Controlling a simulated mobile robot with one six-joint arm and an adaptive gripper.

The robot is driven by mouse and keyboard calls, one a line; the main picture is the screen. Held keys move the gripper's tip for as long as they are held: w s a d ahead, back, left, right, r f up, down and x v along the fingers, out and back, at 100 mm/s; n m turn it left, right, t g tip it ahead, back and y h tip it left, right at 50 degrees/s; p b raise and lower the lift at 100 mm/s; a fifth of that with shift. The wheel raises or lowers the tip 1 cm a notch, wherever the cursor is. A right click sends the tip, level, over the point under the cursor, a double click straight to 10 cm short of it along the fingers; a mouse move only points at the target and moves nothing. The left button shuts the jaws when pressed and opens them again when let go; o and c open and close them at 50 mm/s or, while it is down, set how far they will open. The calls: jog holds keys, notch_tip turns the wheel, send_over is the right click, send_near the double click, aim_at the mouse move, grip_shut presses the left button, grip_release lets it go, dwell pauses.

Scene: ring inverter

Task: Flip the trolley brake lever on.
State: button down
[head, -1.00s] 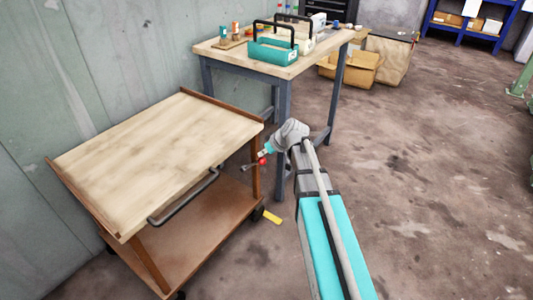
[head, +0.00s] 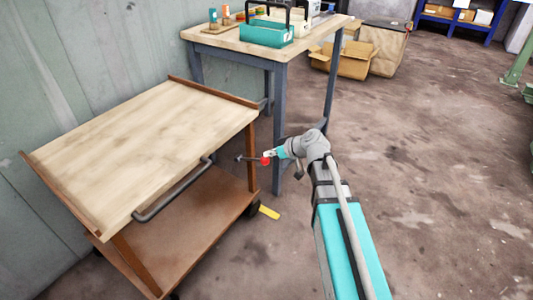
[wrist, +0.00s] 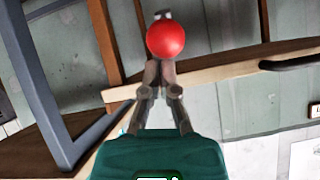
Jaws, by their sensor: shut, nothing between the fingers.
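The brake lever is a thin dark rod with a red ball knob (head: 265,160), at the right end of the wooden trolley (head: 150,130), beside its corner post. The knob shows large in the wrist view (wrist: 166,40). My gripper (head: 272,155) is shut and empty, with its fingertips right at the knob. In the wrist view the fingertips (wrist: 160,68) sit just below the knob in the picture; I cannot tell if they touch it. The lever's pivot is too small to make out.
A dark handle bar (head: 175,190) runs along the trolley's near side. A yellow piece (head: 269,212) is near the floor by a wheel. A workbench (head: 230,38) with a teal toolbox (head: 265,33) stands behind. Cardboard boxes (head: 345,62) lie further back.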

jog(key=shift+s+d+f+b, duration=0.15)
jog(key=shift+s+f+b, duration=0.05)
jog(key=shift+f+b, duration=0.3)
jog(key=shift+s+d+f+b, duration=0.2)
jog(key=shift+f+b, duration=0.2)
jog(key=shift+f, duration=0.2)
jog(key=shift+s, duration=0.1)
jog(key=shift+r, duration=0.1)
jog(key=w+r+p+v, duration=0.1)
jog(key=p+v, duration=0.6)
jog(key=v, duration=0.4)
jog(key=shift+r+p, duration=0.2)
jog(key=shift+p, duration=0.2)
jog(key=shift+s, duration=0.1)
dwell(0.3)
